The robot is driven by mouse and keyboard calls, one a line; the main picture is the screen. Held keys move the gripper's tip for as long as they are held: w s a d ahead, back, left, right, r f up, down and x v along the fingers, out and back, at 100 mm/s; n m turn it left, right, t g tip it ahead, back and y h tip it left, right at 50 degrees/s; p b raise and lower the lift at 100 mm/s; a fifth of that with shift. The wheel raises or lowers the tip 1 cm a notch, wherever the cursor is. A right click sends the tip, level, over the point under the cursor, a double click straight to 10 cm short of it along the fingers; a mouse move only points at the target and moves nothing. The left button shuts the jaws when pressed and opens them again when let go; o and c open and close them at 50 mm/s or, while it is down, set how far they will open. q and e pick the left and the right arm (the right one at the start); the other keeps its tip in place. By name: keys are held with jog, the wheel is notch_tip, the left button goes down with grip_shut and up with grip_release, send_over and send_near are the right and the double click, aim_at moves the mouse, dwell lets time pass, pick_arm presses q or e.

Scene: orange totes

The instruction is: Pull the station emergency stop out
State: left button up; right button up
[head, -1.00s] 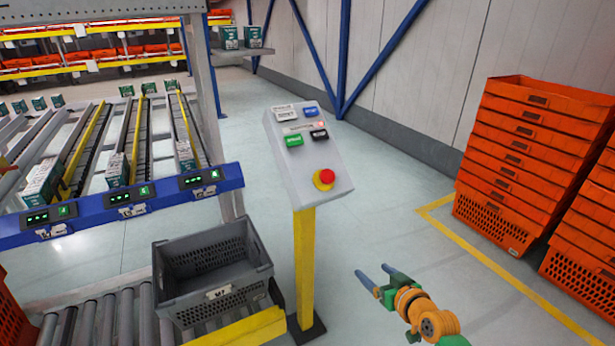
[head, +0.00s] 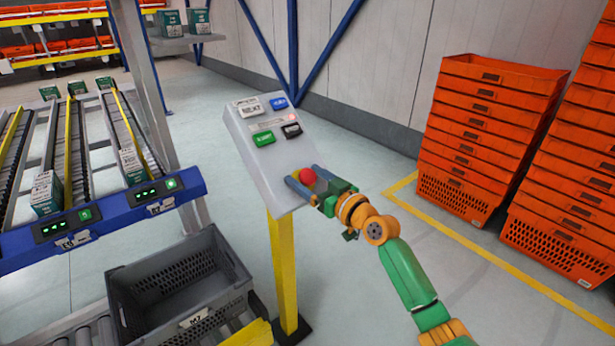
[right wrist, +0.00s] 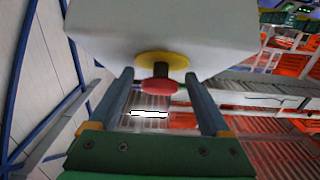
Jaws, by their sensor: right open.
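The red emergency stop button (head: 308,176) sits on a yellow disc at the lower right of the grey control panel (head: 252,172). My right gripper (head: 304,179) is open at the button, with its fingers reaching toward the panel face. In the right wrist view the red button (right wrist: 160,87) and its yellow disc (right wrist: 162,62) show between the two open fingers (right wrist: 165,88). There is a gap on each side, and neither finger touches the button there. My left gripper is not in view.
The panel stands on a yellow post (head: 284,265). A grey tote (head: 215,317) lies on rollers to its left. Stacked orange totes (head: 490,135) stand at the right, behind a yellow floor line. Other panel buttons, such as the green one (head: 264,138), are above the stop.

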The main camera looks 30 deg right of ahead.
jog(key=shift+s, duration=0.1)
grip_shut()
jog(key=shift+s+r+p, duration=0.2)
jog(key=shift+r+p, duration=0.25)
grip_release()
jog(key=shift+s, duration=0.15)
